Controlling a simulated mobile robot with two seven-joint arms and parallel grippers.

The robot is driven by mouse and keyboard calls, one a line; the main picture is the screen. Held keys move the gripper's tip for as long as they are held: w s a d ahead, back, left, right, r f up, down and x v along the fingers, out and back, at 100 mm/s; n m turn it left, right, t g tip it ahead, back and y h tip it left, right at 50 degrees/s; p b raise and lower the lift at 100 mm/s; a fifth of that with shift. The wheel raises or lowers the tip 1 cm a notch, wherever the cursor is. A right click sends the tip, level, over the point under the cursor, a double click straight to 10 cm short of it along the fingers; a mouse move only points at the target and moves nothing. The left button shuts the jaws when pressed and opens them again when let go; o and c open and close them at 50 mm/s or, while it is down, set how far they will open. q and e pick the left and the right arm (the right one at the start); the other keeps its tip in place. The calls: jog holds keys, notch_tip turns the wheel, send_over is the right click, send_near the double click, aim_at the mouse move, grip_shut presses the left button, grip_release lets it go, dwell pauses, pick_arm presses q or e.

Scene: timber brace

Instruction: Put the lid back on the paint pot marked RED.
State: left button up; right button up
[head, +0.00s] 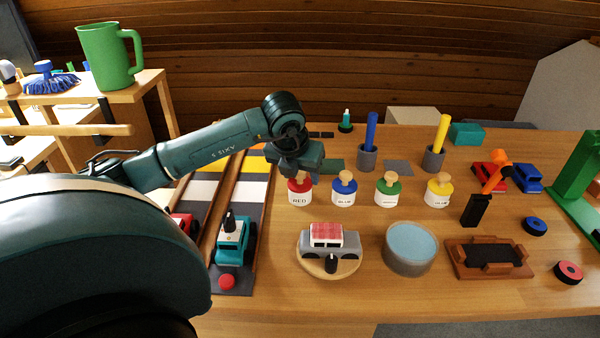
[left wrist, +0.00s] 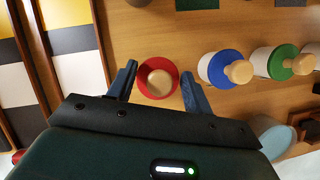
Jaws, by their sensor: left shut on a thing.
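The white pot marked RED (head: 299,199) stands upright at the left end of a row of paint pots. Its red lid (head: 300,186) shows at the pot's top, just under my left gripper (head: 295,168). In the left wrist view, the red lid with its round wooden knob (left wrist: 159,83) lies between the two fingers of my left gripper (left wrist: 159,80), which is shut on it. I cannot tell whether the lid is fully seated or slightly raised. The pot's body is hidden below the lid in the wrist view. My right gripper is not in view.
Pots with a blue lid (head: 344,187), a green lid (head: 388,188) and a yellow lid (head: 439,188) stand to the right. Two striped ramps (head: 240,190) lie to the left. A toy on a round wooden board (head: 325,272) and a blue-topped round tub (head: 411,250) are in front.

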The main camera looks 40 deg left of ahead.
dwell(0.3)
pick_arm(q)
jog(key=o, duration=1.5)
jog(key=shift+r, duration=0.1)
jog(key=shift+r+p, duration=2.35)
jog(key=shift+r, duration=1.1)
jog(key=shift+c, duration=0.5)
grip_shut()
